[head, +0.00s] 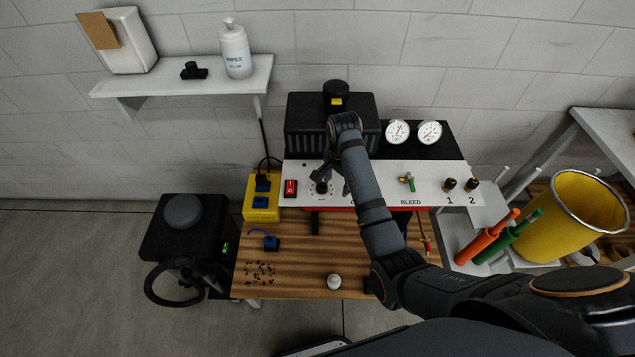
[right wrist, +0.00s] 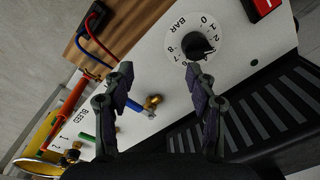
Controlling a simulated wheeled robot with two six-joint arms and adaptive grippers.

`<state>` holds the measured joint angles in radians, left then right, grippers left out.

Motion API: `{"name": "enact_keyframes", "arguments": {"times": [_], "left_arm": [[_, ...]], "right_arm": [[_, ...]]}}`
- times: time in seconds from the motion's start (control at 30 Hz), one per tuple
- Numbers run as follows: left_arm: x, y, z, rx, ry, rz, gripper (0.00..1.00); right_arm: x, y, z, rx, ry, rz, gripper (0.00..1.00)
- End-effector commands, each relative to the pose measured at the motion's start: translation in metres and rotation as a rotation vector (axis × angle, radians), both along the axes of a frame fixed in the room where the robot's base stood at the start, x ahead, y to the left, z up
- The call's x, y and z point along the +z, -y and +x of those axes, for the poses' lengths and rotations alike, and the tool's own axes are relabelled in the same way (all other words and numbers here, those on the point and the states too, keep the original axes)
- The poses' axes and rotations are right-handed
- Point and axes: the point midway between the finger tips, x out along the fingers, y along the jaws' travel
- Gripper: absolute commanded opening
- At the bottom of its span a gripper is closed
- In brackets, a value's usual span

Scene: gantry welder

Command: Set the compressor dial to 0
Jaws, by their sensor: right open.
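The compressor dial (head: 322,187) is a black knob on a white scale plate, on the sloping white panel (head: 440,180). In the right wrist view the dial (right wrist: 196,46) shows BAR and numbers including 0 and 2 around its rim. Its white pointer mark seems to lie on the side near 2, away from BAR; the exact setting is too small to read. My right gripper (right wrist: 159,72) is open and empty above the panel. One fingertip overlaps the dial's lower edge in that view; I cannot tell whether it touches. My left gripper is not in view.
A red switch (head: 290,188) sits left of the dial. A brass valve with a green handle (head: 408,182), two gauges (head: 398,132) and two brass fittings (head: 450,184) are to the right. A black ribbed housing (head: 300,125) stands behind. The wooden bench (head: 300,280) holds small loose parts.

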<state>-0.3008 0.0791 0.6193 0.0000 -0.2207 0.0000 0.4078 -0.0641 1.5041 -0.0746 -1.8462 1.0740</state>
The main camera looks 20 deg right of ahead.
Motion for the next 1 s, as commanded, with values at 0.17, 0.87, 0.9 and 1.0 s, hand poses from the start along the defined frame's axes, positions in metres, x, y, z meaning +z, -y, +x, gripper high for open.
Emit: {"name": "enact_keyframes", "arguments": {"times": [0.17,0.87,0.9,1.0], "left_arm": [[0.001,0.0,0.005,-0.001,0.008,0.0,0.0],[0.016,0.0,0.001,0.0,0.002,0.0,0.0],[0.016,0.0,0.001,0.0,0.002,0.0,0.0],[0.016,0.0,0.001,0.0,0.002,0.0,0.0]], "right_arm": [[0.037,-0.02,0.035,-0.17,-0.041,0.018,0.57],[-0.02,-0.028,0.045,-0.255,-0.07,0.018,0.57],[-0.027,-0.028,0.045,-0.255,-0.068,0.019,0.57],[-0.041,-0.028,0.045,-0.255,-0.067,0.019,0.57]]}}
